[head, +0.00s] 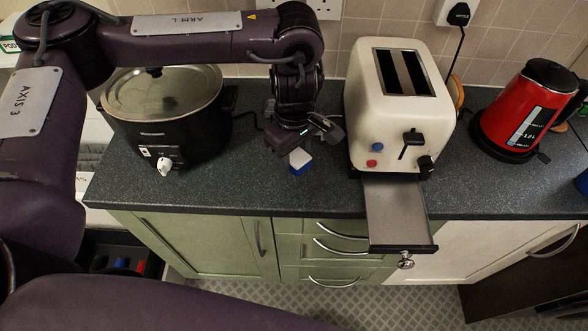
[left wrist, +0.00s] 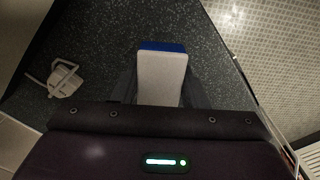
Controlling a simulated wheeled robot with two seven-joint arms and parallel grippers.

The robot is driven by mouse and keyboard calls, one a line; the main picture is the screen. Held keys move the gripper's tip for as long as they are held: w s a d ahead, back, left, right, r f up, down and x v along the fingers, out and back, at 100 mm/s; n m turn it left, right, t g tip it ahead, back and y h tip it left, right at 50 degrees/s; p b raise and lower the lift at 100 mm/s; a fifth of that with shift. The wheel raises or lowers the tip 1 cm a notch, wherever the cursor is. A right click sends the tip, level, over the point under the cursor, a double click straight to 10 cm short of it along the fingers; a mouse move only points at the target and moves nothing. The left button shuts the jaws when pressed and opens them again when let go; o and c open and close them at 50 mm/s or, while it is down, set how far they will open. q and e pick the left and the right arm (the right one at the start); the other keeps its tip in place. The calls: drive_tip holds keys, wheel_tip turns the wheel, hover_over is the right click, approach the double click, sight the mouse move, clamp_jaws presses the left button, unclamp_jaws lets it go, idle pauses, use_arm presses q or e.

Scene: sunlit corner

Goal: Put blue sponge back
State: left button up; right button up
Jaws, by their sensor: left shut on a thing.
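The blue sponge (head: 301,161) is a small block with a white face and a blue layer. It is at my left gripper (head: 298,150), over the dark worktop between the slow cooker and the toaster. In the left wrist view the sponge (left wrist: 162,78) shows its white face, with a blue edge at the far end. The two dark fingers of the left gripper (left wrist: 160,92) are closed on its sides. I cannot tell whether the sponge touches the worktop. My right gripper is not in view.
A black slow cooker (head: 165,118) stands left of the gripper, a cream toaster (head: 395,110) to the right with its crumb tray (head: 398,215) pulled out over the front edge. A red kettle (head: 530,105) is farther right. A white plug-like item (left wrist: 64,80) lies on the worktop.

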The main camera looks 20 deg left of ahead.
sight(294, 180)
use_arm(q)
wheel_tip(294, 180, down, 3)
drive_tip(key=shift+r, duration=0.1)
drive_tip(key=shift+f, duration=1.65)
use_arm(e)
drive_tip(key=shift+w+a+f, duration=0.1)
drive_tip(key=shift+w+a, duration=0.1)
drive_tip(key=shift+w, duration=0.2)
use_arm(q)
drive_tip(key=shift+f+b, duration=0.2)
drive_tip(key=shift+b, duration=0.15)
drive_tip(key=o, duration=0.9)
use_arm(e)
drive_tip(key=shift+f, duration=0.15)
use_arm(q)
drive_tip(key=shift+o, duration=0.2)
drive_tip(key=shift+r, duration=0.15)
